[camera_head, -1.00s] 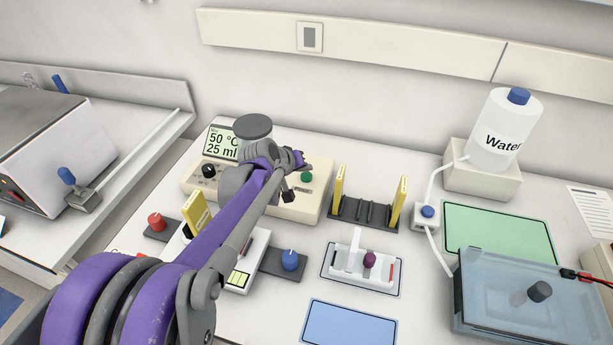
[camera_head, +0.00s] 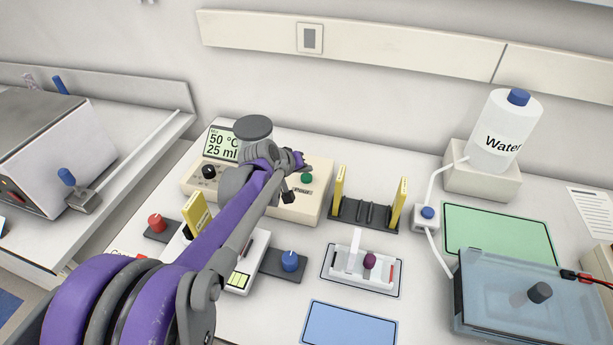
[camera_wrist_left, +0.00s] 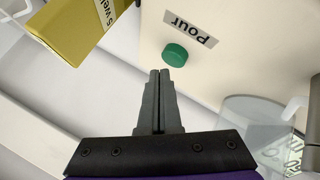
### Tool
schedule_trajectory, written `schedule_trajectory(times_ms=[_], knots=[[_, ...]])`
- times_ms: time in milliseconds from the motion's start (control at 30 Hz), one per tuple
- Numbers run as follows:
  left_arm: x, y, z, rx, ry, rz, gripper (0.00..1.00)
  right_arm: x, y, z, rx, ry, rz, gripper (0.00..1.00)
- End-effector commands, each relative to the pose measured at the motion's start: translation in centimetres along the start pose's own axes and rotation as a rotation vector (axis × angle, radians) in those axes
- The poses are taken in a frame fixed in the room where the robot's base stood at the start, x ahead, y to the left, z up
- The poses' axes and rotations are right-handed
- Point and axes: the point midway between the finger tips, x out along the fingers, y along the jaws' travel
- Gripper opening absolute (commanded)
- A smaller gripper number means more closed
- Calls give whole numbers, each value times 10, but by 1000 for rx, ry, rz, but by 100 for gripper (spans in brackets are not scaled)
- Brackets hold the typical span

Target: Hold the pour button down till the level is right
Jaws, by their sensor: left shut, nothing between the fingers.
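The cream dispenser (camera_head: 307,208) has a display (camera_head: 221,142) reading 50 °C and 25 ml. Its green pour button (camera_head: 307,178) sits near its right end and also shows in the left wrist view (camera_wrist_left: 175,55) beside the "Pour" label (camera_wrist_left: 190,28). My right gripper is not in view.
A dark rack (camera_head: 364,212) with yellow upright pieces stands right of the dispenser. A water bottle (camera_head: 505,132) sits on a white block behind. A blue knob (camera_head: 290,260) and a white device with a purple knob (camera_head: 370,260) lie in front. The green mat (camera_head: 497,232) is clear.

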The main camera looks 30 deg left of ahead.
Motion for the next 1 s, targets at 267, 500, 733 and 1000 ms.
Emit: schedule_trajectory(times_ms=[267,500,733,1000], knots=[[0,0,0,0,0,0,0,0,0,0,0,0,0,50],[0,0,0,0,0,0,0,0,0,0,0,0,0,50],[1,-1,1,0,0,0,0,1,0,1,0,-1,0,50],[6,-5,5,0,-1,0,0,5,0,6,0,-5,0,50]])
